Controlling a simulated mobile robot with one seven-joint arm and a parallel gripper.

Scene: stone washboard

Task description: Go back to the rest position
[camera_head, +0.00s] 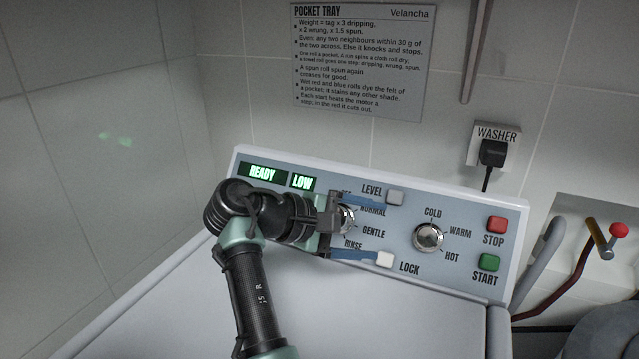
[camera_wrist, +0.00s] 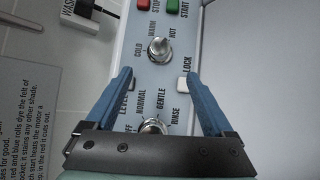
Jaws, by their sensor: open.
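My gripper (camera_head: 362,229) is open in front of the washer's control panel (camera_head: 465,262), around the left part of it. In the head view its blue fingers reach toward the LEVEL button (camera_head: 395,197) and the LOCK button (camera_head: 384,259). In the wrist view the fingers (camera_wrist: 158,85) stand apart on both sides of the panel, with nothing held. The programme knob (camera_head: 347,218), with NORMAL, GENTLE and RINSE around it, is partly hidden by my gripper. It also shows between the finger bases in the wrist view (camera_wrist: 152,126). Whether a finger touches the panel I cannot tell.
The temperature knob (camera_head: 428,237), red STOP button (camera_head: 495,224) and green START button (camera_head: 488,262) are to the right. Displays read READY (camera_head: 262,173) and LOW (camera_head: 302,182). A plug (camera_head: 492,153), a sign (camera_head: 357,60) and a red-knobbed lever (camera_head: 618,231) are nearby. The washer's pale top is clear.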

